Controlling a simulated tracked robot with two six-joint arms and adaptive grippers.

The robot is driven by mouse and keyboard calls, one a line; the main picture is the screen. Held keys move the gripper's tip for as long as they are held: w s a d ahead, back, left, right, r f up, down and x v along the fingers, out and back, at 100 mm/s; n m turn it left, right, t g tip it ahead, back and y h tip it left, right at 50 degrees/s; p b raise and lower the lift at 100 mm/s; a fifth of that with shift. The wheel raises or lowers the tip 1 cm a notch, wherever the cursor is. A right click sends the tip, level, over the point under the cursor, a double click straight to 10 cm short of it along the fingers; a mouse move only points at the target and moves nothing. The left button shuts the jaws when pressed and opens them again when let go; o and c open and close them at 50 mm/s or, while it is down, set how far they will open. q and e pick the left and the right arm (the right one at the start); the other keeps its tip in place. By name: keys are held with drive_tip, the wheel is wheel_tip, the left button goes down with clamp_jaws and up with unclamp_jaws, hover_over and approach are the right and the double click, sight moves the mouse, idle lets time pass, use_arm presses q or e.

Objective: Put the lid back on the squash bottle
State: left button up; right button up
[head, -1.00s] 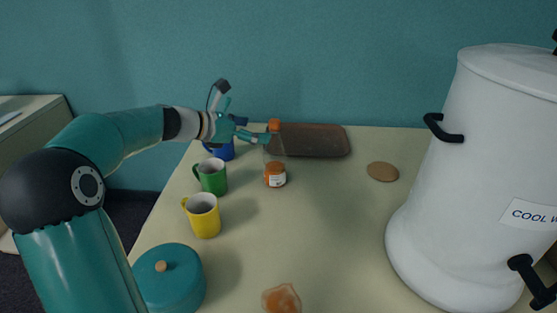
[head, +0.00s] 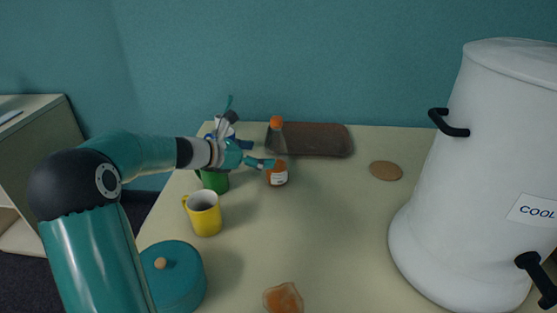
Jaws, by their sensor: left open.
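The squash bottle (head: 277,179) stands upright towards the back of the table. It is clear, with orange squash and a white label low down. The orange lid (head: 276,121) is at the top of its neck; whether it is fully seated is too small to tell. My left gripper (head: 262,154) is open at the bottle's left side, below the lid. One finger reaches across the front of the bottle's middle; contact is unclear. My right gripper is not in view.
Green (head: 214,181) and yellow (head: 205,214) mugs and a teal pot (head: 174,281) stand at left. A brown tray (head: 320,140) lies behind the bottle. A large white urn (head: 455,200) fills the right. A round mat (head: 386,171) and an amber lump (head: 284,299) lie apart. Mid-table is clear.

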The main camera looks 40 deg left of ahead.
sight(277, 154)
use_arm(q)
drive_tip(key=shift+w, duration=0.1)
drive_tip(key=x, duration=0.6)
drive_tip(key=shift+f, duration=0.1)
drive_tip(key=c, duration=1.5)
drive_tip(key=shift+p, duration=0.3)
wheel_tip(277, 154, up, 20)
drive_tip(key=p, duration=0.5)
